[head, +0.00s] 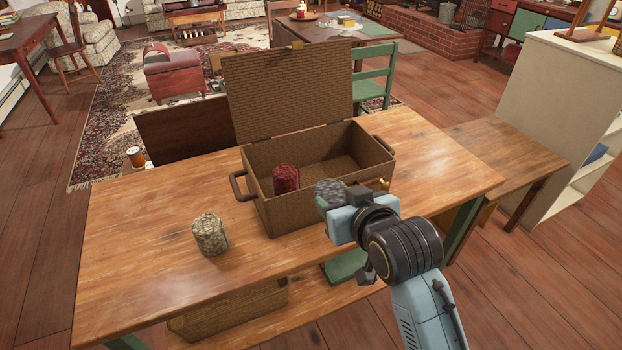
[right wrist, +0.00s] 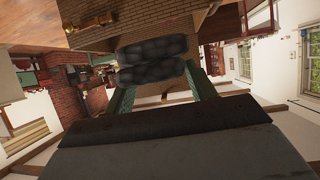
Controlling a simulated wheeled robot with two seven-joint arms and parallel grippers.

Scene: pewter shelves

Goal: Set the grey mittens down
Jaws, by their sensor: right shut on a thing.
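The grey mittens (head: 329,191) are a rolled grey knit bundle, held in my right gripper (head: 332,206), which is shut on them. In the head view they show in front of the right half of an open wicker basket (head: 308,206), near its front wall. In the right wrist view the grey mittens (right wrist: 152,60) look like two dark rolls between the green fingertips (right wrist: 158,88), with the basket's wicker (right wrist: 185,45) behind. I cannot tell whether they touch the basket. My left gripper is not in view.
The basket stands on a wooden table (head: 150,215) with its lid (head: 290,95) raised at the back. A dark red roll (head: 286,179) is inside at the left. A beige knit roll (head: 209,234) stands on the table left of the basket. The table's left part is mostly clear.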

